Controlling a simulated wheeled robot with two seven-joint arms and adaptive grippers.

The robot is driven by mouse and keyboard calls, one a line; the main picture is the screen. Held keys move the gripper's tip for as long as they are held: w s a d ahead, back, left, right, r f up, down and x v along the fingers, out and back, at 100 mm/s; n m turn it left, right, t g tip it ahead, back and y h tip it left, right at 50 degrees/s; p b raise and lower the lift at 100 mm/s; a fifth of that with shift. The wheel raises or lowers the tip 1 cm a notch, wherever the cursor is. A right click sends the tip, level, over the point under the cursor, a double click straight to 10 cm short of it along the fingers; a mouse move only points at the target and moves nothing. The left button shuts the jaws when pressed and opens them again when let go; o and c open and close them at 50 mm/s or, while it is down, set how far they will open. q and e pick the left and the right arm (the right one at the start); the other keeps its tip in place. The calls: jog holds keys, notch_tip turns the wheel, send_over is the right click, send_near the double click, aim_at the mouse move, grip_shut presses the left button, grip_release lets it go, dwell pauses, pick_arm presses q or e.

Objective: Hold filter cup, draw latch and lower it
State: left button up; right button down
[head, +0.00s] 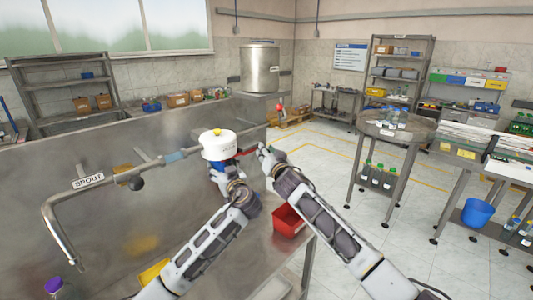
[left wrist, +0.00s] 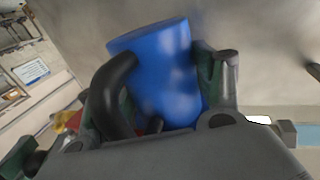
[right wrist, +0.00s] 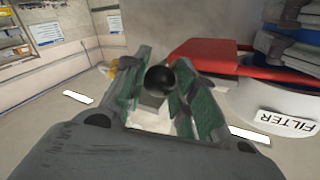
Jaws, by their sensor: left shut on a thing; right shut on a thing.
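The white filter head (head: 218,146) with a yellow top is on the pipe above the steel bench. The blue filter cup (head: 219,166) is under it, partly hidden by my left gripper (head: 222,177). In the left wrist view the blue cup (left wrist: 165,70) sits between the fingers, which are shut on it; a dark curved piece is in front of it. My right gripper (head: 266,156) is right of the filter head. In the right wrist view its fingers are shut on a black ball knob (right wrist: 160,80), next to a red latch part (right wrist: 235,62) and the FILTER label (right wrist: 287,122).
The spout pipe (head: 55,225) bends down at the left. A red bin (head: 288,220) is below my right arm. A round table (head: 395,125) and shelves stand at the right, with open floor between.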

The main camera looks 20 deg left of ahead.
jog(key=shift+w+d, duration=0.1)
jog(key=shift+w, duration=0.05)
jog(key=w+d, duration=0.3)
jog(key=w, duration=0.4)
dwell(0.4)
jog(key=c, duration=1.4)
grip_release()
jog(key=shift+o, duration=1.2)
jog(key=shift+w+d, duration=0.1)
jog(key=shift+w, duration=0.05)
jog(key=shift+f, duration=0.1)
